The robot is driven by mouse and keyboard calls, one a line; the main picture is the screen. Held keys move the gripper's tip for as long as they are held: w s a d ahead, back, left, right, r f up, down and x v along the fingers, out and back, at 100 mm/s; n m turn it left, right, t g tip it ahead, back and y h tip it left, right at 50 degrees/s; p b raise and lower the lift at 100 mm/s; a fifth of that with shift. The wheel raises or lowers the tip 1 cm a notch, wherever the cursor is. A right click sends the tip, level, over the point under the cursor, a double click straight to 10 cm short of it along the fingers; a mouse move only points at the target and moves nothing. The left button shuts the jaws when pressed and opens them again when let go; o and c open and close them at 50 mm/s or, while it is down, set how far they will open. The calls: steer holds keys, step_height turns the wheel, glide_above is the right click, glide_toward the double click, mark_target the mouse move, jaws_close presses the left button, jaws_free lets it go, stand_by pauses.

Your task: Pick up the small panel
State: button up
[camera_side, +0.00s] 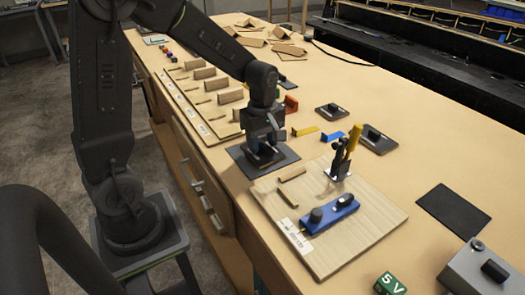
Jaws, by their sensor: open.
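My gripper (264,150) points down, low over a dark square plate (287,158) near the bench's front edge. Its jaws are open. Something small, partly blue and orange, shows between or behind the fingers; the gripper hides most of it, and I cannot tell whether the fingers touch it. I cannot tell for sure which thing is the small panel.
A wooden board (355,240) in front holds a blue block (330,217) with black knobs and upright pliers-like tools (343,155). A black flat pad (453,208), grey box (470,272) and green "5V" cube (390,284) lie right. Slotted wooden racks (200,100) stand behind, left.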

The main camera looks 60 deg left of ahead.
steer(key=shift+f, duration=0.3)
steer(key=shift+c, duration=0.4)
jaws_close()
steer(key=shift+r, duration=0.2)
